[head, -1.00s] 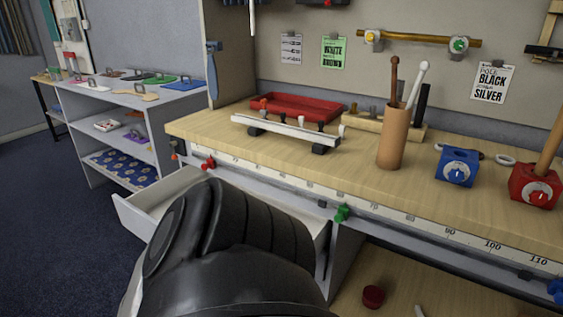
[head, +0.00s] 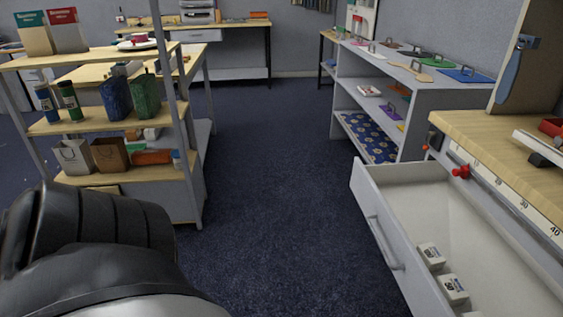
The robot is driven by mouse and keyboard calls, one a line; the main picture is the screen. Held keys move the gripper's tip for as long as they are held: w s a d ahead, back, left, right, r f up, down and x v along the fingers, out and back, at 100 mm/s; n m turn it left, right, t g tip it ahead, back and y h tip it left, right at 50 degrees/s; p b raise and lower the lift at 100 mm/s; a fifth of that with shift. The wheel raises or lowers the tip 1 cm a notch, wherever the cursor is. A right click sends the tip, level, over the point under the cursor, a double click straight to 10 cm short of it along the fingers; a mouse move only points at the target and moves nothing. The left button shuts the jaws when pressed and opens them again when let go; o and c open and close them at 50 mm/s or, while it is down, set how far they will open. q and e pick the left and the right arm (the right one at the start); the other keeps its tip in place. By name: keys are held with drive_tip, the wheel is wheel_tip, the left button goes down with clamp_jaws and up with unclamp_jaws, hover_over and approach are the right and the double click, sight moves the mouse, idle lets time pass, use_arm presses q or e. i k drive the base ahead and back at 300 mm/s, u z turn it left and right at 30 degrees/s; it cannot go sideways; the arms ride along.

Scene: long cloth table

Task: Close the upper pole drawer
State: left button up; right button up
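The upper drawer (head: 372,213) under the wooden workbench (head: 500,150) stands pulled out at the right of the head view. It has a pale front with a bar handle (head: 384,243). A few small white labelled boxes (head: 452,289) lie inside it, and its near end is cut off by the picture edge. A dark segmented part of my own arm fills the lower left, apart from the drawer. Neither gripper's fingers show.
A shelf rack (head: 120,180) with bags and bottles stands at the left. A grey shelf unit (head: 415,85) stands beyond the drawer. Dark carpet (head: 265,200) lies clear between the rack and the drawer. A red knob (head: 461,171) sits on the bench edge.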

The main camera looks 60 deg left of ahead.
sight(405, 206)
drive_tip(key=u, duration=2.65)
drive_tip(key=i, duration=1.45)
drive_tip(key=z, duration=2.5)
